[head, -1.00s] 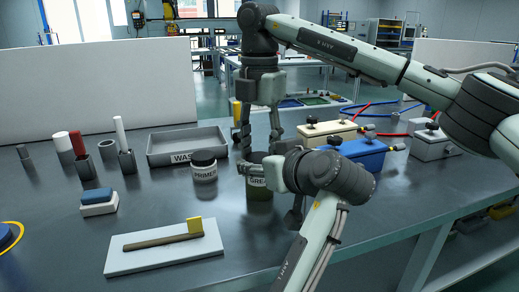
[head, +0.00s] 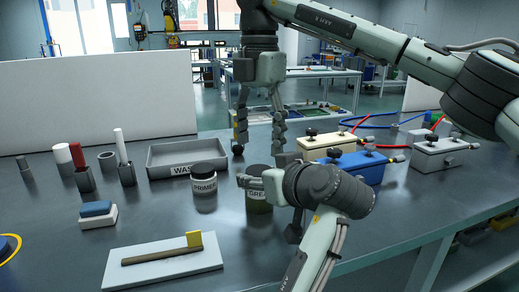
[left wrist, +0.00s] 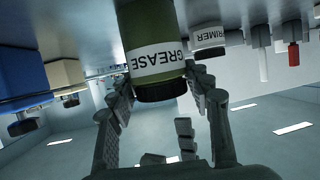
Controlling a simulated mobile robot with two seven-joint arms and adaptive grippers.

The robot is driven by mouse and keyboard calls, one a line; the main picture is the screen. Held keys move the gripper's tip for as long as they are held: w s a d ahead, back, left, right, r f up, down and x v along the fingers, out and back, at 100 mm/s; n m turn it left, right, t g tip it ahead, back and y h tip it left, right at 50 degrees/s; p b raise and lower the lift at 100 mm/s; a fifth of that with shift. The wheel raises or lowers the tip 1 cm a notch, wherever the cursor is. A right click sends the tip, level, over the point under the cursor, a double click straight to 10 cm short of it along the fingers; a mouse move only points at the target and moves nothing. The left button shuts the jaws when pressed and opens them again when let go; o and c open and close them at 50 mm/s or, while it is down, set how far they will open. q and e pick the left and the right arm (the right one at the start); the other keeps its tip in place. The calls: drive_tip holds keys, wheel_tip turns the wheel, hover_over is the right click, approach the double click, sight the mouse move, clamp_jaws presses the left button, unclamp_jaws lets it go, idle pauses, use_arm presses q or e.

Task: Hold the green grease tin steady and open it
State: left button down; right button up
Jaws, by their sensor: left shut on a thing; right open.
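The green grease tin (head: 259,205) stands upright on the dark bench, partly hidden behind my left gripper (head: 256,184). In the left wrist view, the picture is upside down; the tin (left wrist: 148,28) shows its white GREASE label and its black lid (left wrist: 160,91) in place. My left gripper (left wrist: 158,84) is shut on the tin, a finger on each side.
The PRIMER jar (head: 204,186) stands just left of the tin. The WASTE tray (head: 165,171) is behind it. A white board with a yellow-ended tool (head: 163,249) lies at the front. A blue box (head: 362,172) and other hose-fitted boxes stand to the right.

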sight(259, 170)
wheel_tip(259, 170, up, 2)
drive_tip(key=shift+r+m, duration=0.15)
drive_tip(key=shift+m, duration=0.65)
drive_tip(key=shift+f, duration=3.9)
drive_tip(key=shift+c, duration=0.3)
drive_tip(key=c, duration=1)
drive_tip(key=o, duration=1.1)
drive_tip(key=shift+o, duration=0.2)
